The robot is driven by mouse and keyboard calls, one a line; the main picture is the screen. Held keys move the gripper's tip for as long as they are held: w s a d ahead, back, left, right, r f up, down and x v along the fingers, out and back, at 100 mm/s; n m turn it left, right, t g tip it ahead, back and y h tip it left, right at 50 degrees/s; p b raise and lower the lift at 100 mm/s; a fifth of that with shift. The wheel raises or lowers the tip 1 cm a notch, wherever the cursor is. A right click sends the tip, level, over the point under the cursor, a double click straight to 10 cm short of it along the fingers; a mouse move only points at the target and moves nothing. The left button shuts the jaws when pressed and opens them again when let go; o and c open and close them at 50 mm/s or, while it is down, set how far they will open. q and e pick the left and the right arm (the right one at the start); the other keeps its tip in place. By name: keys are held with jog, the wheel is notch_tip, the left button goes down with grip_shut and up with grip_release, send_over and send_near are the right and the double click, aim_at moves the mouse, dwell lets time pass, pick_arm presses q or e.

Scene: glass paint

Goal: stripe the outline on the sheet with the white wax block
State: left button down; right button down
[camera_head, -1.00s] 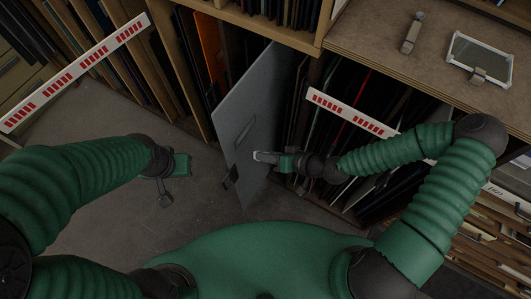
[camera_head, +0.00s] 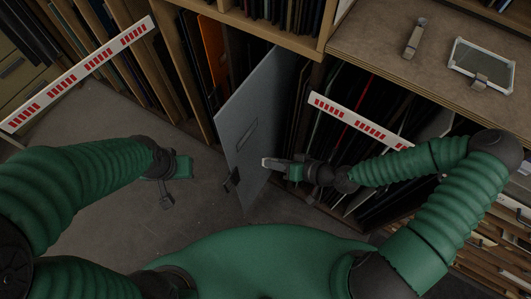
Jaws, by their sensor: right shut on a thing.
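The grey sheet (camera_head: 262,88) leans out of a rack slot, tilted, in the middle of the head view. A narrow dark outline (camera_head: 243,135) shows on its face. My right gripper (camera_head: 275,163) is shut on the white wax block (camera_head: 268,162), which is small and pale at its tip. The block is in front of the sheet's lower right part, below and right of the outline; I cannot tell whether it touches the sheet. My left gripper (camera_head: 180,167) hangs over the floor left of the sheet, and its fingers are not clear enough to read.
A dark clip (camera_head: 231,180) is at the sheet's lower left edge. Racks of upright panels stand behind, with an orange panel (camera_head: 212,55) and red-marked white strips (camera_head: 82,72). A brown counter (camera_head: 375,35) at right bears a framed pane (camera_head: 481,62).

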jog(key=w+a, duration=0.5)
jog(key=a, duration=0.1)
jog(key=shift+a, duration=0.3)
jog(key=shift+w+a, duration=0.25)
jog(key=shift+a, duration=0.1)
dwell(0.6)
jog(key=shift+w+d+b, duration=1)
jog(key=shift+w+d, duration=2.2)
jog(key=shift+w, duration=1.15)
jog(key=s+a+p, duration=0.3)
jog(key=s+a, duration=0.3)
jog(key=s, duration=0.3)
jog(key=shift+a, duration=0.2)
jog(key=shift+d, duration=0.1)
